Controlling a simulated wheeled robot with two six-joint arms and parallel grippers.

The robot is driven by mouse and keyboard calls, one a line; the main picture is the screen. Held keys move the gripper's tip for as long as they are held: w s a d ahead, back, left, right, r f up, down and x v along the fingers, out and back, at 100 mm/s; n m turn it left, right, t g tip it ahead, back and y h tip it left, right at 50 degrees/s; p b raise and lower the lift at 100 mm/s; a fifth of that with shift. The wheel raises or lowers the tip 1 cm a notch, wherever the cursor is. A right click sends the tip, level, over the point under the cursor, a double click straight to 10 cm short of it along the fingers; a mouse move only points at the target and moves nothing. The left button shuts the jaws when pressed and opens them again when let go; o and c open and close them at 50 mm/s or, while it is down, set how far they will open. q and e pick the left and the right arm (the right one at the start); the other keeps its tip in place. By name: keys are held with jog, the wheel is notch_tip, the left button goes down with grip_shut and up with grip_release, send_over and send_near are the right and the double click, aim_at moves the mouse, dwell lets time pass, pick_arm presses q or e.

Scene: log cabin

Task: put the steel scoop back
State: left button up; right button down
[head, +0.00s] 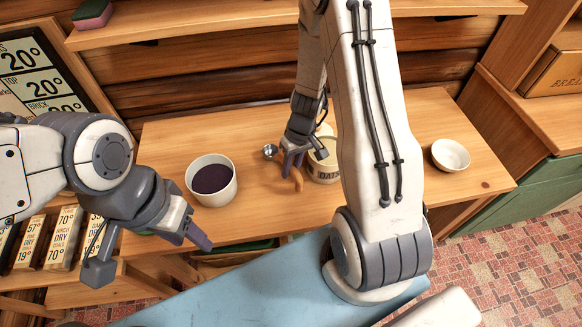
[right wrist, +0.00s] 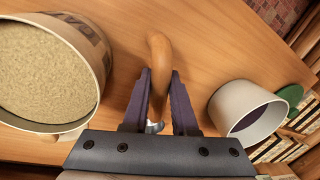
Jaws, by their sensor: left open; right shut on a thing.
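The steel scoop has a curved wooden handle (head: 298,180) and a small steel bowl (head: 271,151). My right gripper (head: 293,158) is shut on the scoop, between the white pot and the oats canister. In the right wrist view the handle (right wrist: 159,60) stands out between the fingers, with a bit of steel near the palm. The canister (head: 325,172), labelled OATS, is partly hidden by my right arm; the right wrist view shows it open and filled with pale grain (right wrist: 40,70). My left gripper (head: 150,252) is open and empty, left of the table's front edge.
A white pot (head: 226,192) with dark contents stands left of the canister on the wooden table (head: 440,110). A small white bowl (head: 451,156) is at the right. A shelf (head: 250,14) with a sponge (head: 93,13) runs above. Blocks with printed numbers (head: 62,238) stand at left.

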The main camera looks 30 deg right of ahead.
jog(key=shift+f+b, duration=0.6)
jog(key=shift+b, duration=0.05)
jog(key=c, duration=0.6)
grip_release()
notch_tip(320, 180, up, 10)
jog(key=d+p, duration=0.1)
jog(key=d, duration=0.1)
jog(key=s+a+r+n, duration=0.2)
jog(key=s+a+r, duration=0.2)
jog(key=a, duration=0.3)
jog(key=s+a+r+n, duration=0.25)
jog(key=a+r, duration=0.25)
jog(key=a, duration=0.3)
jog(key=shift+n+h, duration=0.6)
jog(key=shift+n, duration=0.25)
jog(key=s+a+r, duration=0.1)
jog(key=s, duration=0.2)
jog(key=s+a+r, duration=0.1)
jog(key=s, duration=0.3)
jog(key=s+a+r, duration=0.1)
jog(key=s+a, duration=0.1)
jog(key=s, duration=0.2)
jog(key=shift+s+r, duration=0.2)
